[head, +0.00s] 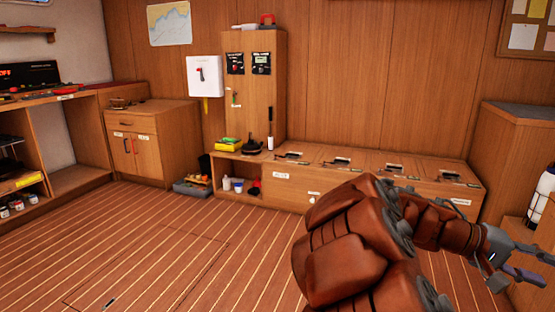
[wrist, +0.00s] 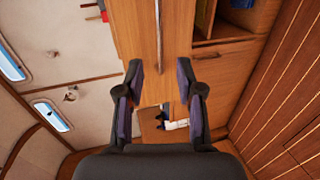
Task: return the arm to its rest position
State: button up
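My gripper (wrist: 164,108) is open and empty in the wrist view, its two dark fingers apart with purple inner pads. Between and beyond the fingers I see a wooden panel and a small white and dark item, too small to name. In the head view my arm, in reddish-brown covering, reaches across the lower right, and my gripper (head: 518,262) shows at the right edge with its fingers spread. Nothing is held in it.
A low wooden bench (head: 285,190) with several lidded hatches runs along the back wall. A small cabinet (head: 150,145) and a counter stand left. A wooden cabinet (head: 500,150) and a white cylinder (head: 543,195) are at right, near my gripper. The striped floor (head: 170,250) is mostly clear.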

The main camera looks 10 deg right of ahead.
jog(key=s+a+r+n+t+y+p, duration=0.2)
jog(key=a+r+p, duration=0.5)
jog(key=a+p, duration=0.4)
jog(key=s+a+r+n+t+y+p, duration=0.1)
jog(key=s+a+r+y+p, duration=0.3)
jog(key=a+p, duration=0.8)
jog(key=s+a+r+n+t+y+p, duration=0.2)
jog(key=s+a+r+n+y+p, duration=0.1)
jog(key=a+r+y+p, duration=0.4)
jog(key=s+a+r+p, duration=0.1)
jog(key=a+r+p, duration=0.1)
jog(key=a+p, duration=0.2)
jog(key=shift+a+r+t+p, duration=0.3)
jog(key=shift+a+r+p, duration=0.1)
jog(key=shift+a, duration=0.25)
jog(key=shift+s+d, duration=0.1)
